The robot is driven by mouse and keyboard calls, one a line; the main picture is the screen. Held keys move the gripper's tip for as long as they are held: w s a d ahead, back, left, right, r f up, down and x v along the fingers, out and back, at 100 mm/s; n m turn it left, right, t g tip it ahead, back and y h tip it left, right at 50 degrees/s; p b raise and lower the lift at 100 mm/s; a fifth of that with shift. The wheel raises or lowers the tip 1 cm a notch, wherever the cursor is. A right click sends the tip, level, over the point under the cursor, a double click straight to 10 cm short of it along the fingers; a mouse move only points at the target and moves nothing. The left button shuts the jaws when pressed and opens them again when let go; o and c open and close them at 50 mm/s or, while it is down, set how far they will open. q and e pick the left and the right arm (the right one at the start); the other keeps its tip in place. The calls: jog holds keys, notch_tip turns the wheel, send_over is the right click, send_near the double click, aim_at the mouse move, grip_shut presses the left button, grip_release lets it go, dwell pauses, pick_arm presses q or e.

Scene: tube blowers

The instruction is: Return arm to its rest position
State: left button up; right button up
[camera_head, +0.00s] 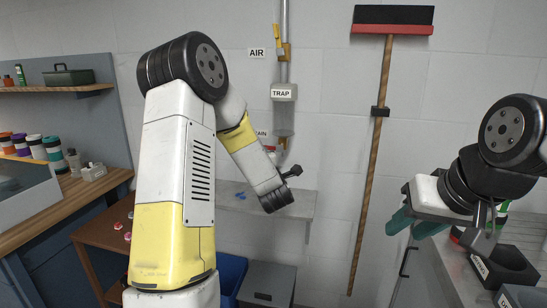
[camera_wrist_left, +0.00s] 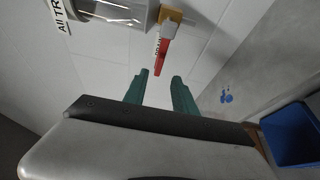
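My left arm (camera_head: 185,150), white and yellow with black joints, rises up the middle-left of the head view and bends down towards the wall. Its gripper fingers are hidden behind the wrist there. In the left wrist view, the left gripper (camera_wrist_left: 159,85) has two green fingers apart with nothing between them. Beyond the fingertips is a red drain handle (camera_wrist_left: 162,58) below a clear trap bowl (camera_wrist_left: 112,10); the gripper appears apart from it. My right gripper (camera_head: 404,226), at the right of the head view, has green fingers apart and empty.
The trap (camera_head: 284,95) hangs on a wall pipe. A squeegee (camera_head: 381,110) leans on the wall. A grey shelf (camera_head: 300,200) is below the trap, with a blue bin (camera_head: 232,272) under it. A wooden bench (camera_head: 88,192) stands left; a grey counter with black holders (camera_head: 505,268) stands right.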

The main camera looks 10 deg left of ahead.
pick_arm(q)
jog(key=s+d+r+m+g+h, duration=0.3)
jog(key=s+d+r+m+h, duration=0.5)
jog(key=m, duration=0.4)
jog(key=s+f+m+g, duration=0.1)
jog(key=s+m+g, duration=0.2)
jog(key=s, duration=1.1)
jog(key=s+a+f+m+g, duration=0.1)
jog(key=s+m+g, duration=0.3)
jog(key=s, duration=1.1)
jog(key=f+m, duration=0.1)
jog(key=m, duration=0.2)
jog(key=shift+a+m+g+h, duration=0.3)
jog(key=shift+m, duration=0.1)
jog(key=shift+w+f, duration=0.1)
